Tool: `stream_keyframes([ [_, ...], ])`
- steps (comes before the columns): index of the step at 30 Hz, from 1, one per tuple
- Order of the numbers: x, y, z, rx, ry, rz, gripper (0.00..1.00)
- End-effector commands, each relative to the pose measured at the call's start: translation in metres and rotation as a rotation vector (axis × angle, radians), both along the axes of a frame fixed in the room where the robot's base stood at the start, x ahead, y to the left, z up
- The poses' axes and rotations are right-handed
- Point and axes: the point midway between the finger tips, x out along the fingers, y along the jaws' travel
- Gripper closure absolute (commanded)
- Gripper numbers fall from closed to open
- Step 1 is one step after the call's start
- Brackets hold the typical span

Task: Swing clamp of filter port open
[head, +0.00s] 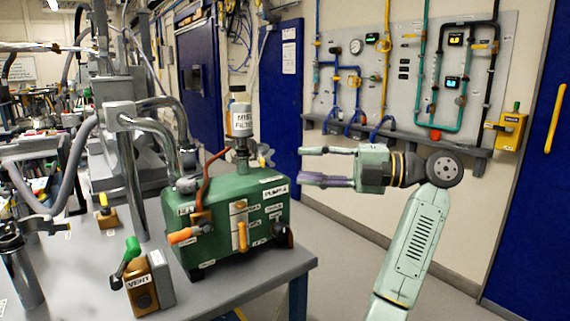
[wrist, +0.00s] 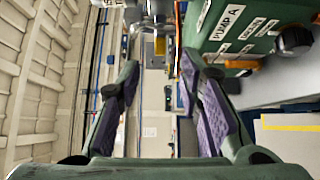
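The green pump labelled PUMP A (head: 240,228) stands on the grey bench. A white-labelled mist filter (head: 240,122) stands upright on its top port. A metal clamp with a wing-like end (head: 264,155) sits at the filter's base, on the right side; I cannot tell from here whether it is latched. My gripper (head: 306,165) is right of the clamp, pointing left at about its height, apart from it. Its fingers are spread and empty. In the wrist view, my open gripper (wrist: 160,72) frames grey metal parts at the top edge, cut off; the pump (wrist: 240,25) is at upper right.
An orange-handled valve (head: 183,235) and a red-brown hose (head: 211,170) are on the pump's left. A VENT box with green handle (head: 142,285) stands on the bench (head: 225,291). Bent metal pipes (head: 160,140) rise behind. A gauge panel (head: 400,75) hangs on the wall.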

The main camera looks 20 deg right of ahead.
Motion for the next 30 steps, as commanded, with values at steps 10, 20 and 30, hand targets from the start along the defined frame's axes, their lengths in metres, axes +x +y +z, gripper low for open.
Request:
stream_keyframes([
  [10,-0.018,-0.032,0.000,0.000,-0.001,0.000,0.67],
  [20,-0.018,-0.033,0.000,-0.001,0.000,0.001,0.67],
  [30,-0.018,-0.033,0.000,0.000,0.000,0.000,0.67],
])
